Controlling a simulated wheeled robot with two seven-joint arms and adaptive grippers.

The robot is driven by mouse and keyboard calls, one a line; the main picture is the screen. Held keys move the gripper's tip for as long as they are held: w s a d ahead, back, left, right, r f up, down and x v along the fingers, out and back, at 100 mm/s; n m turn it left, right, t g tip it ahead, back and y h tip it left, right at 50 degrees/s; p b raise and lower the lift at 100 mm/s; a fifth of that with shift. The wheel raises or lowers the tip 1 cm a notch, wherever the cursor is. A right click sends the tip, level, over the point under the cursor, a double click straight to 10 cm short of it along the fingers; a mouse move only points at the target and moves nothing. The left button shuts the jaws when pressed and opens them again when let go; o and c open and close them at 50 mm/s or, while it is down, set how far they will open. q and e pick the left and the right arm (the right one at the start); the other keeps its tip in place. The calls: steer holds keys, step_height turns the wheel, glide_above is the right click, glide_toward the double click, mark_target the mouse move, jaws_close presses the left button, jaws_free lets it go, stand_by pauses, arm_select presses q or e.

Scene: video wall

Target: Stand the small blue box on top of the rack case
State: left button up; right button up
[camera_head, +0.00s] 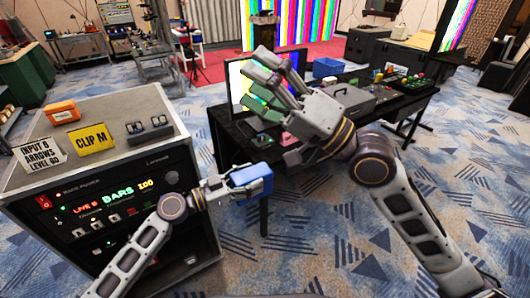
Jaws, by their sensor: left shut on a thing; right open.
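The small blue box (253,181) is held in my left gripper (235,183), which is shut on it. The box is in the air just right of the rack case (166,99), lower than the case's top. The rack case is a grey-edged case with a black front panel, lit red and green text and a knob. My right gripper (270,75) is open and empty, raised above the black desk in front of a monitor. Part of the monitor and desk is hidden behind my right arm.
On the case top are an orange box (62,113), a yellow "CLIP M" card (91,139), a white text card (40,153) and a dark twin-block item (149,129). The desk (395,105) holds a blue bin (327,67) and a grey box.

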steer(key=s+a+r+n+g+y, duration=0.1)
steer(key=a+r+n+g, duration=0.45)
steer(key=a+r, duration=0.4)
steer(key=w+a+f+n+h, duration=0.3)
steer(key=w+a+f+h, duration=0.55)
steer(key=w+f, duration=0.2)
steer(key=n+g+h, duration=0.4)
steer(key=n+h, duration=0.7)
steer(key=h, duration=0.2)
glide_above(265, 168)
steer(key=a, duration=0.1)
steer(key=shift+m+y, duration=0.25)
steer(key=f, duration=2.3)
steer(key=shift+w+a+f, duration=0.2)
steer(key=shift+w+f, duration=0.05)
steer(key=shift+w, duration=0.15)
steer(key=shift+s+d+n, duration=0.25)
steer(key=shift+d+n, duration=0.3)
steer(key=shift+n, duration=0.15)
steer(key=shift+s+d+n+h, duration=0.15)
steer(key=shift+n+h, duration=0.25)
steer(key=shift+n, duration=0.4)
